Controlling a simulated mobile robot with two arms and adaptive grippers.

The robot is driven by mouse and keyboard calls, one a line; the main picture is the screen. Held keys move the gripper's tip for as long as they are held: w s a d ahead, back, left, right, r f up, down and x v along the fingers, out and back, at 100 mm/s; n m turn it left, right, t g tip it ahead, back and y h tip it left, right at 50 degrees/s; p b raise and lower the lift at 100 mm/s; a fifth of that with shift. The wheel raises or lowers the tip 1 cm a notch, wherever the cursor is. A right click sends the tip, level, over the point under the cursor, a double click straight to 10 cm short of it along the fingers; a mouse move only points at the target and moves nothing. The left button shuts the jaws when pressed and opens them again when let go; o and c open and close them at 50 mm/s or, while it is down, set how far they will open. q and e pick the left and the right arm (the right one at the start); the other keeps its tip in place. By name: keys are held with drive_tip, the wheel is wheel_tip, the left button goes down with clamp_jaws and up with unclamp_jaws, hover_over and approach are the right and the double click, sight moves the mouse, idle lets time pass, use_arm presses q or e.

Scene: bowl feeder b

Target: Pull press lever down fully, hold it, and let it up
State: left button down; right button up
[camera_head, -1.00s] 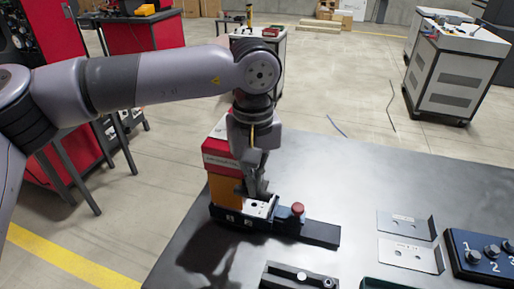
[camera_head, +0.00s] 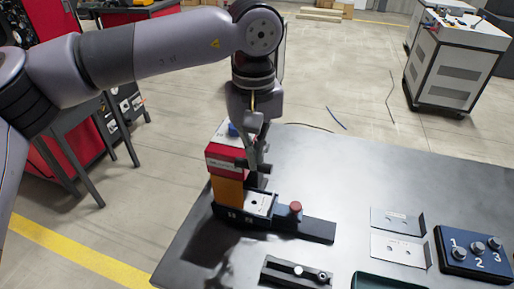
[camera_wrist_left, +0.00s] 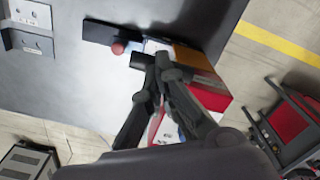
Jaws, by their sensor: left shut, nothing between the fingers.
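The press (camera_head: 227,165) stands near the table's far left edge, with a red and white head, an orange column and a dark base. A red round knob (camera_head: 295,207) sits on its base, right of a light plate (camera_head: 260,203). My left gripper (camera_head: 261,170) points down beside the press head, above the plate, shut with nothing seen between its fingers. In the left wrist view its fingertips (camera_wrist_left: 165,62) are together, with the red knob (camera_wrist_left: 118,48) apart from them. I cannot clearly make out the lever; the gripper covers part of the press. My right gripper is not in view.
A dark fixture (camera_head: 297,272) lies in front of the press. Metal plates (camera_head: 398,235) and a numbered block with knobs (camera_head: 474,254) are at the right. A green tray (camera_head: 385,281) is at the front edge of the picture. The table's middle back is clear.

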use_arm(q)
drive_tip(key=shift+w+r+p, duration=0.1)
drive_tip(key=shift+r+p, duration=1.15)
drive_tip(key=shift+r, duration=0.8)
drive_tip(key=shift+f, duration=0.1)
